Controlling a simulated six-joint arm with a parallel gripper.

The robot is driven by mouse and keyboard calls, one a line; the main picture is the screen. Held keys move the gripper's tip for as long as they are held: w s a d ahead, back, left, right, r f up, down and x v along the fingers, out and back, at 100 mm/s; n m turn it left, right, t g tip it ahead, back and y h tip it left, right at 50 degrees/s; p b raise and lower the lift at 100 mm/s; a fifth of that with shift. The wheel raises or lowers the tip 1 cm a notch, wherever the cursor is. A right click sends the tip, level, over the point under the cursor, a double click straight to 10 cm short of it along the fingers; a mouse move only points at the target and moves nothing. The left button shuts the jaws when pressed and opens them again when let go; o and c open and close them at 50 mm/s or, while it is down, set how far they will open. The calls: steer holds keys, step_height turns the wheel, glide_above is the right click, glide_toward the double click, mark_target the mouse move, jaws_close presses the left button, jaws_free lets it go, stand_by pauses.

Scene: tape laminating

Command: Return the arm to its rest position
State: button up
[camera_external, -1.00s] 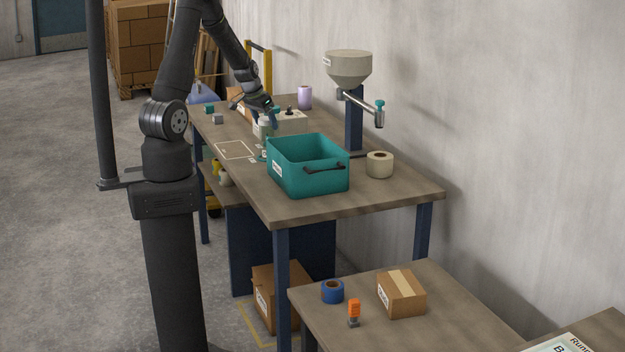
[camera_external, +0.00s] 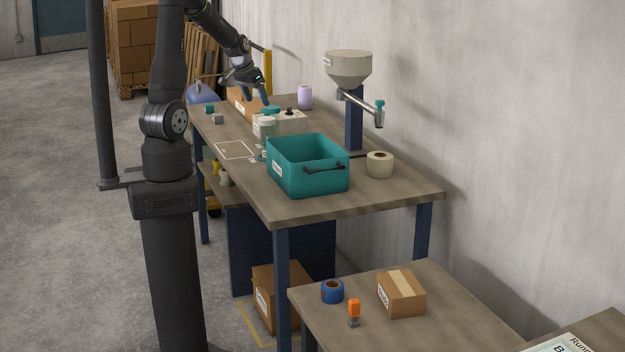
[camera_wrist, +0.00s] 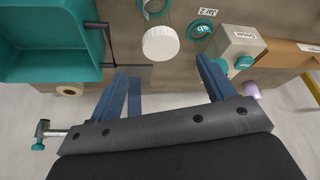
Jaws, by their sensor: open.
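My gripper (camera_external: 258,100) is open and empty, raised above the far half of the workbench (camera_external: 400,192). In the wrist view my gripper (camera_wrist: 163,70) shows two blue fingers spread apart with nothing between them. A jar (camera_external: 266,128) stands upright on the bench below my gripper. In the wrist view its white top (camera_wrist: 160,43) lies just beyond the fingertips and apart from them.
A teal bin (camera_external: 318,178) stands nearest, with a tape roll (camera_external: 380,165) to its right. A hopper (camera_external: 348,68) rises over the bench. A pale box labelled "Closer" (camera_wrist: 236,45), a cardboard box (camera_external: 238,104) and a lilac roll (camera_external: 305,97) stand at the far end.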

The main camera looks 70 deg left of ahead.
mark_target(265, 119)
steer(key=x, duration=1.2)
steer(key=shift+w+f, duration=0.1)
steer(key=shift+f, duration=0.05)
steer(key=shift+r, duration=0.3)
